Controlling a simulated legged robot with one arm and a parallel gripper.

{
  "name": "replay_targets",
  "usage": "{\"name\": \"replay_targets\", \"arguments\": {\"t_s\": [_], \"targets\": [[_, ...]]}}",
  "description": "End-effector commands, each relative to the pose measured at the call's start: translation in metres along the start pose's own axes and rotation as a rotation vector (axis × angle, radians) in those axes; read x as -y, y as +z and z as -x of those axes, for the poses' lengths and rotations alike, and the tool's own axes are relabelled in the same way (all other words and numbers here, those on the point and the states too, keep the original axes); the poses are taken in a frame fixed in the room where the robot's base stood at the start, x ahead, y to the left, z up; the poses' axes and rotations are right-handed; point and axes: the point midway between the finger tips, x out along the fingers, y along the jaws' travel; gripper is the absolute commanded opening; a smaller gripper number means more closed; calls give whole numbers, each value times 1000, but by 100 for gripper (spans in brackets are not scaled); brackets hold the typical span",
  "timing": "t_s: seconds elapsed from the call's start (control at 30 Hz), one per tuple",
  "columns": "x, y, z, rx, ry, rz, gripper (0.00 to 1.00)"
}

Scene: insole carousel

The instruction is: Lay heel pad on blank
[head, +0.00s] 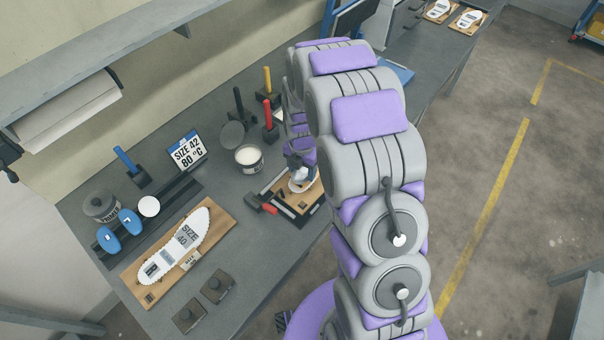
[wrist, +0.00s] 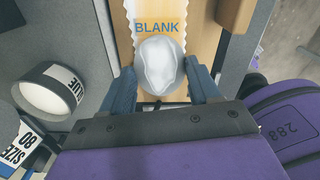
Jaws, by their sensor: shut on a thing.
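The heel pad (wrist: 160,65) is a pale grey-white, rounded piece between the two dark blue fingers of my gripper (wrist: 160,88) in the wrist view. The gripper is shut on it. The pad covers the near end of the white, wavy-edged blank (wrist: 147,8), which lies on a wooden board (wrist: 207,30) and bears the word BLANK. I cannot tell whether the pad touches the blank. In the head view my gripper (head: 301,167) points down over the board, with the pad (head: 299,184) under it; my arm hides part of this spot.
Upright coloured handles stand behind.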

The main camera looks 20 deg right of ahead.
Motion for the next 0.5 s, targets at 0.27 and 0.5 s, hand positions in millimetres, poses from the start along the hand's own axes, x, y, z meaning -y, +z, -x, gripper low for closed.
{"name": "replay_targets", "arguments": {"t_s": [0.27, 0.5], "targets": [[0, 0, -28, 1, 0, 0, 34], [0, 0, -30, -1, -2, 1, 34]]}}
